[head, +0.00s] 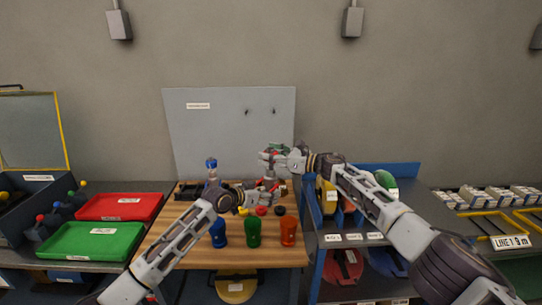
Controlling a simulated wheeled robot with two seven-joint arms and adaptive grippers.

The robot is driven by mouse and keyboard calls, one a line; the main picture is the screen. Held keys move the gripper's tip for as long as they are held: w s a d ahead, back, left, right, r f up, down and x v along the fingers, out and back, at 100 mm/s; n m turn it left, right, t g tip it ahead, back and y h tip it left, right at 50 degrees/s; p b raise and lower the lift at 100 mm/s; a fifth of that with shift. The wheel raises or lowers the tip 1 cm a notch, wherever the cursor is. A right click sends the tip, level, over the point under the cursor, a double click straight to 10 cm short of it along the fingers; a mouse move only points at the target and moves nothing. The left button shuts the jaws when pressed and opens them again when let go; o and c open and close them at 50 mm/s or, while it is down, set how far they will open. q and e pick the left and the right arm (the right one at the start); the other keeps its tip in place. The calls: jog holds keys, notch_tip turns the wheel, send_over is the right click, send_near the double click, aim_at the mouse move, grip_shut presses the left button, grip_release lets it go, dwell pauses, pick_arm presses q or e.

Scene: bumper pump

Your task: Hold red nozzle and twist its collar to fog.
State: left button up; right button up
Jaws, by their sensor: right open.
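A small red part (268,183), perhaps the red nozzle, shows at my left gripper (272,194); arm and fingers hide most of it. I cannot tell whether that gripper is shut on it. The collar and its setting are too small to read. My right gripper (266,157) is above and apart from the left one, open, in front of the grey panel. A green part (279,148) shows just behind its fingers. A blue-topped nozzle-like piece (211,164) stands upright at the left of the wooden bench (180,250).
Blue (218,234), green (253,232) and orange-red (288,232) cups line the bench's front. Small red, yellow and black pieces lie behind them. Red (118,207) and green (90,240) trays are left. A blue shelf rack (320,265) is right. A grey panel (230,120) stands behind.

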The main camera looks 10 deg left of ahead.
jog(key=shift+d, duration=0.2)
jog(key=s+d, duration=0.2)
jog(key=d, duration=0.9)
jog(key=shift+d, duration=0.2)
dwell(0.6)
dwell(0.4)
jog(key=shift+s+a+f, duration=0.15)
